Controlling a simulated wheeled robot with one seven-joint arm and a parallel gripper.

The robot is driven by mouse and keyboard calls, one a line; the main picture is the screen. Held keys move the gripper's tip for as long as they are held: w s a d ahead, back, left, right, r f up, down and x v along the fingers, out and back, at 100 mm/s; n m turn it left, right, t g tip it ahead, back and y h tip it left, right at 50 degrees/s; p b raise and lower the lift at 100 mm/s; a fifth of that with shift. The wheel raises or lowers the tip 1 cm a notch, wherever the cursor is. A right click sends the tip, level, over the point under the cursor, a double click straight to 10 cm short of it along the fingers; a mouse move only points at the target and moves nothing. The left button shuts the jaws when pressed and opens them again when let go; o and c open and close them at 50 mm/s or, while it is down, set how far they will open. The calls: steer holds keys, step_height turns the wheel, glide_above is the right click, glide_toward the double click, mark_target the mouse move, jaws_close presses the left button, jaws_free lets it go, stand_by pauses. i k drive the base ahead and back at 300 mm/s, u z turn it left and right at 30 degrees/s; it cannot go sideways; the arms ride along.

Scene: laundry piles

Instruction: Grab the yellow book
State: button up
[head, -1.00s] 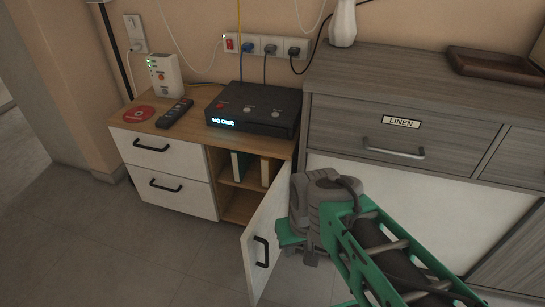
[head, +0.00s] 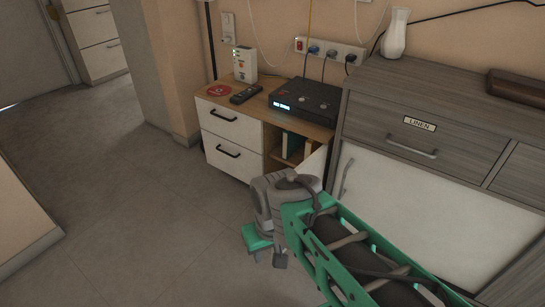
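An open cabinet compartment (head: 273,137) in the low wooden cabinet holds upright books. A teal-edged book (head: 286,146) stands at the left. A paler book (head: 308,148) stands to its right; it is small and partly shaded, so I cannot be sure that it is yellow. The white cabinet door (head: 313,164) stands open, its lower part hidden behind my arm. My gripper (head: 266,250) is in front of the cabinet, lower in the picture than the books and apart from them. The spacing of its fingers cannot be made out, and I see nothing held.
A black player (head: 303,104), a remote (head: 246,94), a red disc (head: 221,89) and a white router (head: 245,64) lie on the cabinet top. A grey LINEN dresser (head: 440,110) stands right. Floor (head: 150,215) at left is clear.

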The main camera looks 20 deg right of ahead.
mark_target(311, 145)
steer(key=u, duration=0.5)
steer(key=i, duration=0.8)
steer(key=u, duration=0.3)
